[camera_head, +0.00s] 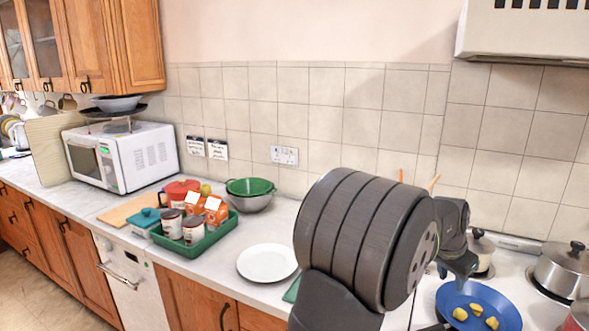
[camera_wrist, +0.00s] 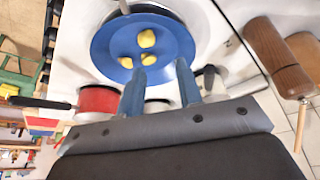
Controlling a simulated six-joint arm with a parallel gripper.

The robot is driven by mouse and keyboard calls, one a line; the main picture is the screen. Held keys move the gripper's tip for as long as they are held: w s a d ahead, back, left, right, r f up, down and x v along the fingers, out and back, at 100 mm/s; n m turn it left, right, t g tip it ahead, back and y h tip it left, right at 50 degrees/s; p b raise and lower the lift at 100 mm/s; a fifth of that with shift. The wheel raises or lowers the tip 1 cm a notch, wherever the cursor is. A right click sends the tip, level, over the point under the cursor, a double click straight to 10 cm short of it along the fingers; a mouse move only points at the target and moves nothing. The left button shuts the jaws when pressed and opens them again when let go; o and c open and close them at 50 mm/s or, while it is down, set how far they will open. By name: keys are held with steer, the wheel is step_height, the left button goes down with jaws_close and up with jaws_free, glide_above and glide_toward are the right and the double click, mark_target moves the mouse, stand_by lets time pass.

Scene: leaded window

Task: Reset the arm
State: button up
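My gripper (camera_head: 460,268) hangs at the right in the head view, just above and behind the rim of a round blue pan or plate. In the wrist view my gripper (camera_wrist: 160,82) shows two blue-grey fingers spread apart with nothing held between them. The blue dish (camera_head: 452,304) holds several yellow pieces (camera_head: 478,309). It also shows in the wrist view (camera_wrist: 103,45), past the fingertips. My dark arm covers part of the counter in the head view.
Lidded pots (camera_head: 562,268) stand on the right. A red pan (camera_wrist: 98,100) with a black handle shows in the wrist view. On the counter are a white plate (camera_head: 267,263), a green tray (camera_head: 202,250) of goods, a green bowl (camera_head: 250,187) and a microwave (camera_head: 140,155). A hood (camera_head: 525,35) hangs above right.

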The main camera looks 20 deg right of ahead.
steer(key=w+a+n+t, duration=0.1)
steer(key=w+a+n, duration=0.2)
steer(key=w+a, duration=1.8)
steer(key=shift+w+a+f, duration=0.15)
steer(key=shift+w, duration=0.05)
stand_by(0.9)
